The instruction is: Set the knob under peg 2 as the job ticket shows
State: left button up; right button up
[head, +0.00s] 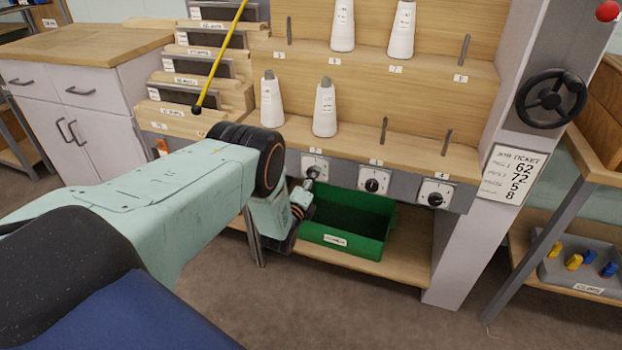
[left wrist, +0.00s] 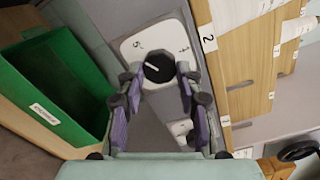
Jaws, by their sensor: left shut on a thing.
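The knob under peg 2 (left wrist: 158,68) is black with a white pointer mark, on a white dial plate (left wrist: 135,45) with numbers; a 5 is readable. A label 2 shows beside it. The pointer's exact setting is unclear. My left gripper (head: 312,176) is at this dial, its fingers around the knob in the left wrist view and shut on it. In the head view the gripper partly hides the knob. The job ticket (head: 514,174) hangs on the right post; its large figures look like 62, 72, 5 and 8, with small row labels unreadable. My right gripper is out of view.
Two more knobs, (head: 373,185) and (head: 434,199), sit right of this dial. A green bin (head: 347,238) stands below. White cones (head: 325,107) stand on the shelf above. A black handwheel (head: 551,98) is on the right post.

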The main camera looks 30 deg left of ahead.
pick_arm(q)
jog(key=shift+m, duration=0.5)
jog(key=o, duration=1.1)
jog(key=shift+o, duration=0.2)
jog(key=v, duration=1.2)
jog(key=shift+f, duration=0.1)
